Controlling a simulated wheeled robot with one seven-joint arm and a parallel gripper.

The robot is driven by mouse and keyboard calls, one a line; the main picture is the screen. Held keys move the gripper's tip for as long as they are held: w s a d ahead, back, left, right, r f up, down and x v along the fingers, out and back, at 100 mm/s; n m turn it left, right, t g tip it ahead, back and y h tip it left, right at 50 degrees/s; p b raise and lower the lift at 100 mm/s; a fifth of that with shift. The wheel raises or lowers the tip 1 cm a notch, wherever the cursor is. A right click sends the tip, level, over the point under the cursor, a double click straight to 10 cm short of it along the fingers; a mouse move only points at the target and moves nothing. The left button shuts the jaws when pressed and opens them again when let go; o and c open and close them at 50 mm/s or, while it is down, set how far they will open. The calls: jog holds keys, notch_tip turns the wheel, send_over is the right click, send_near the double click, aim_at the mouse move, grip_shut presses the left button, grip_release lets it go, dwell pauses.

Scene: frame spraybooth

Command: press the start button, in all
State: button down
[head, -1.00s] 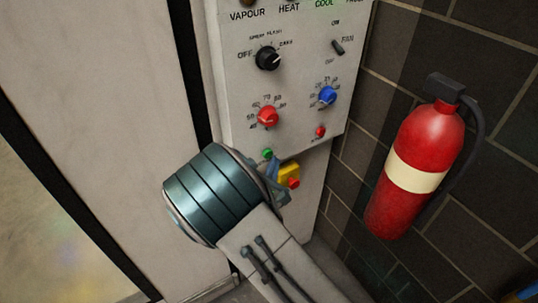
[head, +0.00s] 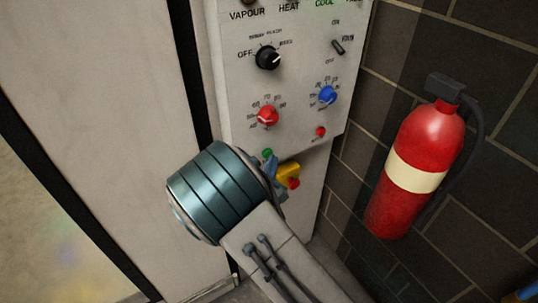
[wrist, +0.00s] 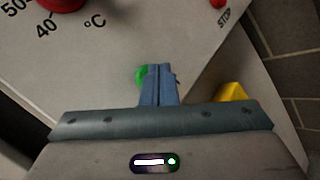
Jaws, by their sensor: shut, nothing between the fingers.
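The green button (head: 267,153) is low on the control panel (head: 290,125), below the red dial; I take it for the start button, though its label is not readable. In the wrist view the green button (wrist: 141,76) shows to the left of my fingertips, partly hidden behind them. My gripper (head: 269,158) is shut and empty, its tips right at the button in the head view. In the wrist view my gripper (wrist: 159,68) points at the panel. I cannot tell whether the tips touch the button.
A red stop button (head: 320,132) sits to the right on the panel. A yellow box with a red button (head: 288,176) is just below, close to my gripper. Red (head: 267,116) and blue (head: 327,95) dials are above. A fire extinguisher (head: 412,170) hangs on the right wall.

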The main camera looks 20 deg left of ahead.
jog(key=shift+w+a, duration=0.3)
jog(key=shift+a, duration=0.05)
dwell(0.6)
dwell(0.3)
jog(key=shift+s+d, duration=0.6)
jog(key=shift+d, duration=0.1)
jog(key=s+d+b, duration=0.1)
jog(key=s+d, duration=0.2)
jog(key=shift+s+d, duration=0.1)
jog(key=shift+d, duration=0.3)
dwell(0.6)
